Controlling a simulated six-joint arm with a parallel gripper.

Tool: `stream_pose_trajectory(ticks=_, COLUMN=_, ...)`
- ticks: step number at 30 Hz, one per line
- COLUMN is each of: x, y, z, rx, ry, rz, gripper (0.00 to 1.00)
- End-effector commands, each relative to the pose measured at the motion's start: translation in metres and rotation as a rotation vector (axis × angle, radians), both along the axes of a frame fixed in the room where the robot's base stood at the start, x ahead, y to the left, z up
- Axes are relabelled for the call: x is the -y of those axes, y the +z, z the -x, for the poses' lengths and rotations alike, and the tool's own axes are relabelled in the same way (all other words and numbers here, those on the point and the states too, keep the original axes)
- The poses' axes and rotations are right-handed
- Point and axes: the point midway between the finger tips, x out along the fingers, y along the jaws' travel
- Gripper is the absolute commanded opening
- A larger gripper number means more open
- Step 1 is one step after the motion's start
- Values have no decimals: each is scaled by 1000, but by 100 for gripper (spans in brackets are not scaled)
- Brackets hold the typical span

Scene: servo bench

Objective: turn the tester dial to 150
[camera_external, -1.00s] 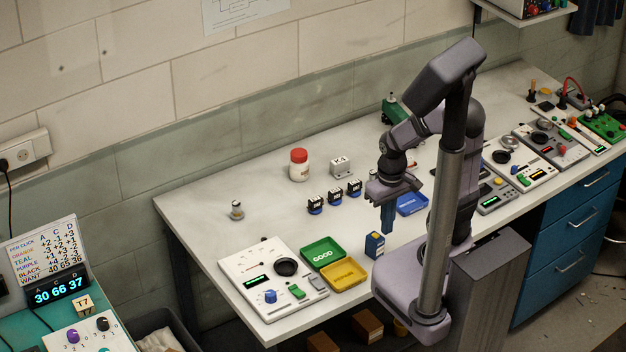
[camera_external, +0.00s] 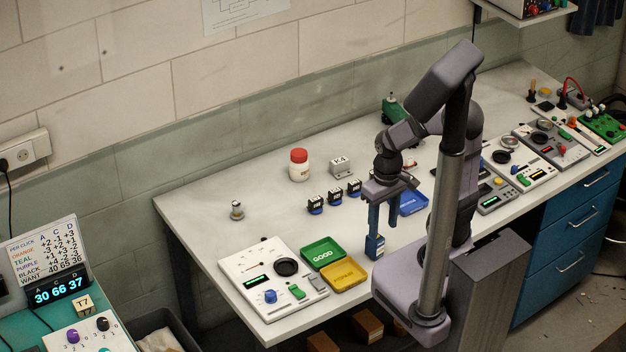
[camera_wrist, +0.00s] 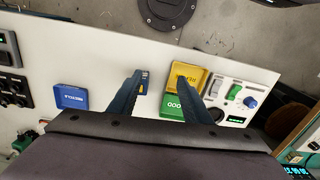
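The white tester panel (camera_external: 243,264) lies at the bench's front left. It has a blue dial (camera_external: 270,296), a small lit green display, a black round socket and a green switch. The dial's pointer and any 150 mark are too small to read. The blue dial also shows in the wrist view (camera_wrist: 250,102), at the right. My gripper (camera_external: 381,234) is away to the right of the panel, fingers pointing down at a blue block (camera_external: 375,250). In the wrist view my gripper (camera_wrist: 160,76) has its fingers apart, with the block (camera_wrist: 143,82) close to the left finger.
A green tray (camera_external: 307,250) and a yellow tray (camera_external: 336,285) lie between the panel and the block. Several small servos (camera_external: 335,195), a K4 block (camera_external: 340,167) and a white jar with a red lid (camera_external: 299,166) stand behind. A blue tray (camera_external: 414,203) lies right.

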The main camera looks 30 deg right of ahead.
Motion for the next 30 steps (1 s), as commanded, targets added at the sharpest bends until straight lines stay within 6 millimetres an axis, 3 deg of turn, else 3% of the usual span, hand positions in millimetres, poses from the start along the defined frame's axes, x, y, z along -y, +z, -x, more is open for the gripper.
stream_pose_trajectory(ticks=5, x=-33, y=-20, z=-36, rx=4, ry=257, rz=0, gripper=44)
stream_pose_trajectory(ticks=7, x=-56, y=-28, z=-52, rx=4, ry=409, rz=0, gripper=44)
stream_pose_trajectory(ticks=14, x=-161, y=-49, z=-89, rx=2, ry=993, rz=-1, gripper=44)
stream_pose_trajectory(ticks=18, x=-224, y=-57, z=-89, rx=1, ry=1315, rz=-1, gripper=44)
stream_pose_trajectory(ticks=21, x=-260, y=-61, z=-83, rx=0, ry=1498, rz=-1, gripper=44)
stream_pose_trajectory(ticks=25, x=-291, y=-61, z=-73, rx=1, ry=1663, rz=0, gripper=44)
stream_pose_trajectory(ticks=30, x=-308, y=-60, z=-66, rx=1, ry=1755, rz=0, gripper=44)
